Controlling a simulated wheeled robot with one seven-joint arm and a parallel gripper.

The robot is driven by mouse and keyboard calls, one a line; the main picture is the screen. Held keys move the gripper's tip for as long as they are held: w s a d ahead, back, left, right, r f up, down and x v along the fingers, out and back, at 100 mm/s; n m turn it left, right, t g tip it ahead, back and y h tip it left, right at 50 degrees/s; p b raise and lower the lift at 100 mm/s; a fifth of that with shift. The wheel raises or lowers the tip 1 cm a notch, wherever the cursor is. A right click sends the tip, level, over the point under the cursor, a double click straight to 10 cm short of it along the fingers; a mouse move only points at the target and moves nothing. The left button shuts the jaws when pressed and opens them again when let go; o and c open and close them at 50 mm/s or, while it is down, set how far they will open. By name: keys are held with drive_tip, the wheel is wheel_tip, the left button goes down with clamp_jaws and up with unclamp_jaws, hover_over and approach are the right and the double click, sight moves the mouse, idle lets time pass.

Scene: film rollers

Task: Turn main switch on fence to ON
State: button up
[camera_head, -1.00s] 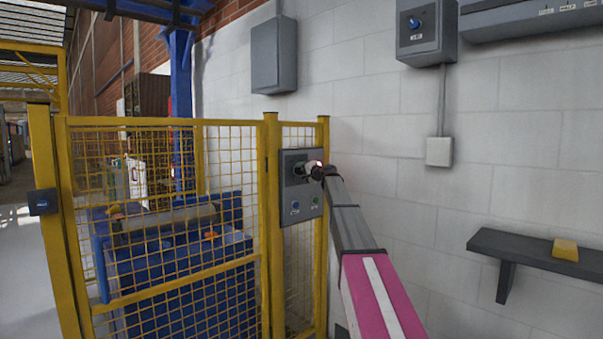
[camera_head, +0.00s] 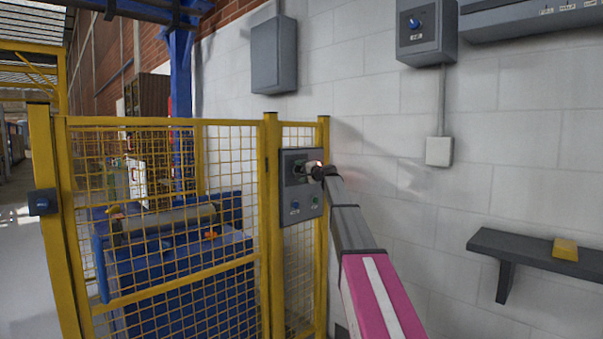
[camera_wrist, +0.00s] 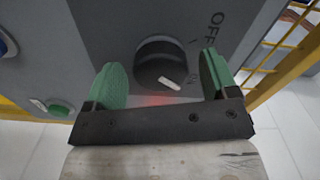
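The main switch is a round black knob (camera_wrist: 163,62) with a white mark, on a grey control panel (camera_head: 288,165) fixed to the yellow fence. In the wrist view, the word OFF is printed at upper right of the knob, and another label near the white mark is partly hidden by the right finger. The white mark lies at the knob's lower right, beside that label. My gripper (camera_wrist: 162,82) has its green-padded fingers on either side of the knob, with visible gaps, so it looks open. In the head view my gripper (camera_head: 313,170) is at the panel's upper part, covering much of the knob.
Blue (camera_head: 295,207) and green (camera_head: 315,201) buttons sit low on the panel. Yellow mesh fence (camera_head: 190,122) stands left, with a blue machine (camera_head: 180,270) behind it. A grey shelf (camera_head: 520,252) holding a yellow block (camera_head: 565,249) is on the white wall at right.

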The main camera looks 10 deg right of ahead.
drive_tip(key=v, duration=1)
drive_tip(key=shift+s+d, duration=0.2)
drive_tip(key=shift+s, duration=0.15)
